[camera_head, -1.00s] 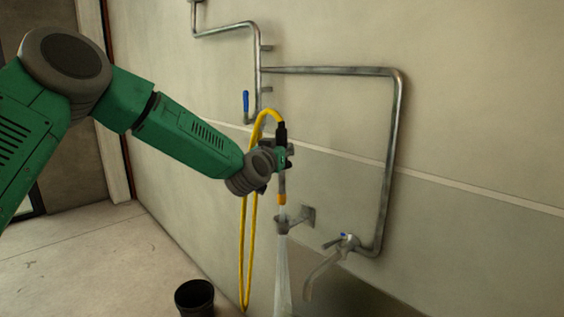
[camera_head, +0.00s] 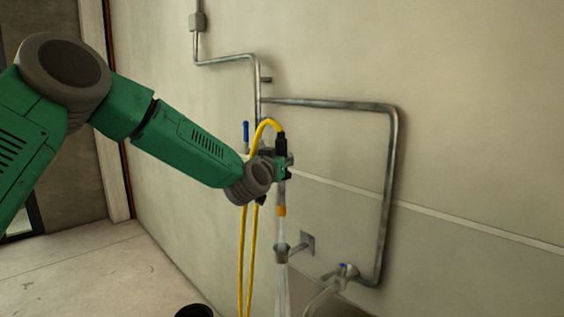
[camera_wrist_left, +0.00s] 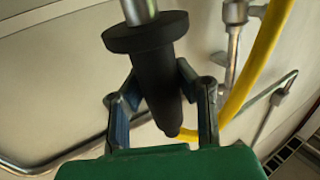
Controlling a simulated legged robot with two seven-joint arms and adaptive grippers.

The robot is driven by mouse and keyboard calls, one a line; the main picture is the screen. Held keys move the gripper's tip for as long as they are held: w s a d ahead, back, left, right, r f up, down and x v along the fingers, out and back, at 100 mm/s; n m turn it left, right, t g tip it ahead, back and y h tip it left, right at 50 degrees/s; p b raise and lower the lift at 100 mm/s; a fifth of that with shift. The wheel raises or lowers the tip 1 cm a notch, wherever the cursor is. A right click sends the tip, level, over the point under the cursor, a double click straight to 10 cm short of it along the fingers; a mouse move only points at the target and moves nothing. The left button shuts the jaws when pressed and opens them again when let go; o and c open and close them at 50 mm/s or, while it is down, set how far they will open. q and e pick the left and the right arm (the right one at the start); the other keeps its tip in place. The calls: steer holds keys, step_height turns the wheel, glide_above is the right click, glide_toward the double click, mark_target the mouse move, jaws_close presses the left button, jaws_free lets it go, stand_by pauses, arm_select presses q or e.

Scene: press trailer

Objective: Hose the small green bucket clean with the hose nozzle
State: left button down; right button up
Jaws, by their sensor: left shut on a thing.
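My left gripper (camera_head: 279,165) is shut on the hose nozzle (camera_head: 281,193), which hangs upright with its orange tip down. In the left wrist view the fingers (camera_wrist_left: 160,105) close around the nozzle's black grip (camera_wrist_left: 155,65), and its metal tube runs out at the top edge. The yellow hose (camera_head: 246,250) loops from the nozzle's top and hangs down beside it. A pale stream of water (camera_head: 284,295) runs from the tip out of the bottom of the head view. The small green bucket is not in view. My right gripper is not in view.
A wall bracket with a cup-shaped ring (camera_head: 281,254) is close to the stream in the picture. A tap (camera_head: 345,270) and metal pipes (camera_head: 393,170) are on the wall at right. A dark bucket (camera_head: 194,311) stands on the floor. Floor at left is clear.

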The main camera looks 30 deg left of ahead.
arm_select(q)
steer(key=shift+r+p, duration=3.25)
steer(key=shift+r, duration=1.3)
steer(key=s+a, duration=0.3)
steer(key=s, duration=0.6)
steer(key=shift+s+a, duration=0.15)
steer(key=shift+s, duration=0.1)
